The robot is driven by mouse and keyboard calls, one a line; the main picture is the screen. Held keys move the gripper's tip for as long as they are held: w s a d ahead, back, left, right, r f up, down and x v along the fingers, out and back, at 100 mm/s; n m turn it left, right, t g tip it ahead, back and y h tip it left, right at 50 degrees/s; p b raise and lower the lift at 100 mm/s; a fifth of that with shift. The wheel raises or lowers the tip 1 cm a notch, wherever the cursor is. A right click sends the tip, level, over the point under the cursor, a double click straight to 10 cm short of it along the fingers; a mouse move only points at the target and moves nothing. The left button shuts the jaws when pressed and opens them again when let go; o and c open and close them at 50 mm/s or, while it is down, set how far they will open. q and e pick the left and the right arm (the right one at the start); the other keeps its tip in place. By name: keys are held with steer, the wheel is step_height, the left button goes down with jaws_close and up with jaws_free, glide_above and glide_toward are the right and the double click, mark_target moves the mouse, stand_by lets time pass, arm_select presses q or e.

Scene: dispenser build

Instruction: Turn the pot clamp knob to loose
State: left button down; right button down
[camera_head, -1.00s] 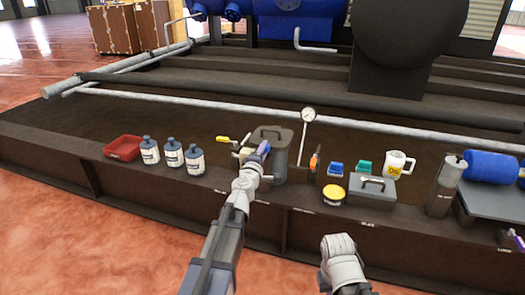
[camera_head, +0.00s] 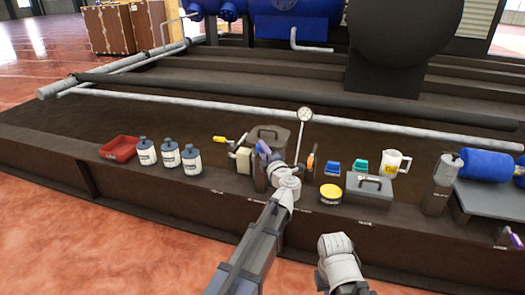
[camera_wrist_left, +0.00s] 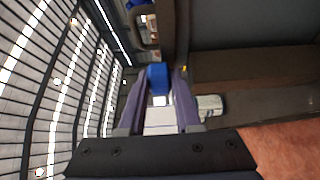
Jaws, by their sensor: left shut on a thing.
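A dark grey pot-like container (camera_head: 270,132) with a handle on top stands on the dark ledge, in the middle of the head view. My left gripper (camera_head: 264,152) is in front of it, with its purple-blue fingers partly hiding its front. In the left wrist view, the fingers (camera_wrist_left: 158,95) are shut on a small blue part (camera_wrist_left: 158,76), which looks like the knob. How far the knob is turned cannot be read. The clamp itself is mostly hidden by my gripper and wrist. My right gripper does not show; only a grey part of that arm does.
A pressure gauge (camera_head: 304,114) on a thin stem stands just right of the pot. Several bottles (camera_head: 168,153) and a red tray (camera_head: 119,148) are at left. A yellow tin (camera_head: 331,193), a grey lidded box (camera_head: 370,186) and a mug (camera_head: 391,163) are at right.

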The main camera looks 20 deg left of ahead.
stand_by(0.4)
arm_select(q)
steer(key=c, duration=0.9)
jaws_free()
steer(key=v, duration=0.7)
steer(key=shift+s+d, duration=0.3)
